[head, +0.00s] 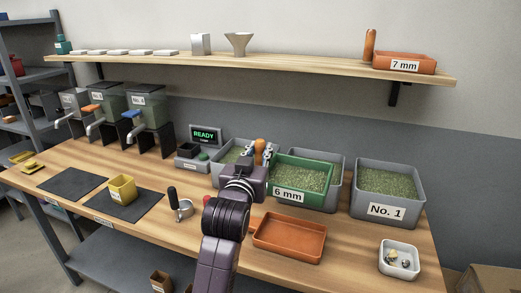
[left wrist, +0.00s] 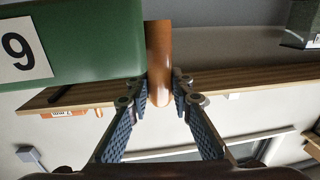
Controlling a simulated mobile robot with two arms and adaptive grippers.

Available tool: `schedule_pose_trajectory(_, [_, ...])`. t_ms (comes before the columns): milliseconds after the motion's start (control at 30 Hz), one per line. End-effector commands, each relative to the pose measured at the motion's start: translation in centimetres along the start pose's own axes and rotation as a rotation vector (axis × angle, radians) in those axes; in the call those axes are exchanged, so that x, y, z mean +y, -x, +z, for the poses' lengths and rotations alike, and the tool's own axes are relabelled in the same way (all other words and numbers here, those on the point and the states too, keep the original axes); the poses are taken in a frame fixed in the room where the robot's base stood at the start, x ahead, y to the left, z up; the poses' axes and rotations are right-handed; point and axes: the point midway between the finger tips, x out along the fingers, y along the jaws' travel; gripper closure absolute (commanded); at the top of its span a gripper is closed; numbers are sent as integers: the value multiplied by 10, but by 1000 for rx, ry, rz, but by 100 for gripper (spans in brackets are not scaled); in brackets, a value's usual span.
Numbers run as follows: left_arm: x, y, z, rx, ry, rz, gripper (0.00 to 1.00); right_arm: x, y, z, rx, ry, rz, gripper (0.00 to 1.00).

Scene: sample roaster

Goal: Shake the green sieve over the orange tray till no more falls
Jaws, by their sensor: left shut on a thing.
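The green sieve (head: 274,175), labelled 6 mm, holds many greenish beans and looks about level. My left gripper (head: 258,157) is shut on its orange-brown handle (head: 260,145), at the sieve's left. In the left wrist view the handle (left wrist: 159,50) stands between the two fingers (left wrist: 160,95), next to the sieve's green wall (left wrist: 90,45). The orange tray (head: 289,238) lies on the bench in front of the sieve and looks empty. In the head view the sieve overlaps a grey bin, not the tray. My right gripper is not in view.
Grey bins of beans stand along the back, with the No. 1 bin (head: 386,211) at the right. A small white dish (head: 398,259) holds a few pieces. A portafilter (head: 181,205), a yellow cup (head: 122,190) and a READY display (head: 205,135) are to the left. A shelf (head: 250,66) runs above.

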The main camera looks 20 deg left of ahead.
Motion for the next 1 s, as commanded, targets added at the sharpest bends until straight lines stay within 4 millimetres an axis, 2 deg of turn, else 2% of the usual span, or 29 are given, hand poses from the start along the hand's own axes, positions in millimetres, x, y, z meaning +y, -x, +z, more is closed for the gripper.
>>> schedule_pose_trajectory(1000, [-8, 0, 30, 2, 0, 0, 100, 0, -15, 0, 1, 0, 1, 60])
